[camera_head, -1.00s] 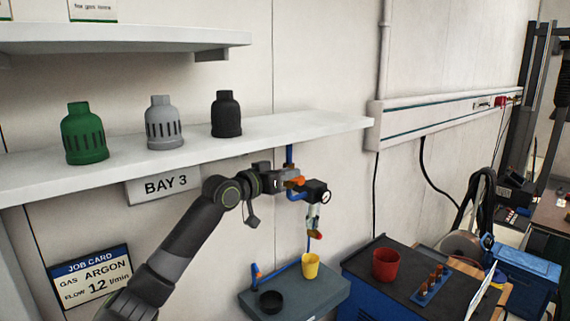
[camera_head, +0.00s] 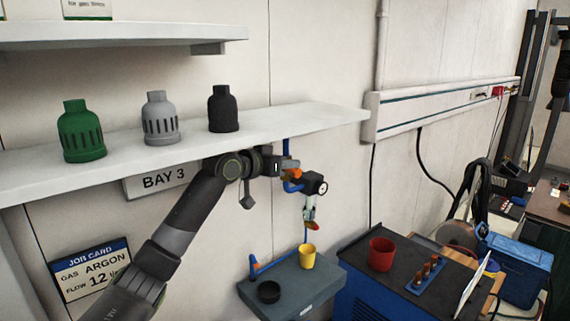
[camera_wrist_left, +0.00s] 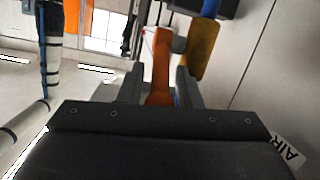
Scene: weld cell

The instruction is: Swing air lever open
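The orange air lever (camera_head: 291,174) sits on the blue pipe fitting with a black regulator and round gauge (camera_head: 314,184), below the shelf's right end. My left gripper (camera_head: 285,164) is at the lever, just above it in the head view. In the left wrist view, the orange lever (camera_wrist_left: 160,65) stands between the two fingers (camera_wrist_left: 160,88), with small gaps on both sides. The gripper is open around it; I cannot see contact. A yellow part (camera_wrist_left: 200,48) and a blue pipe are just beyond the right finger. My right gripper is out of view.
The shelf (camera_head: 300,118) with green, grey and black bottles is close above my left arm. An AIR label (camera_wrist_left: 289,153) is on the wall. Below are a grey bench with a yellow cup (camera_head: 307,257) and a blue cabinet with a red cup (camera_head: 381,254).

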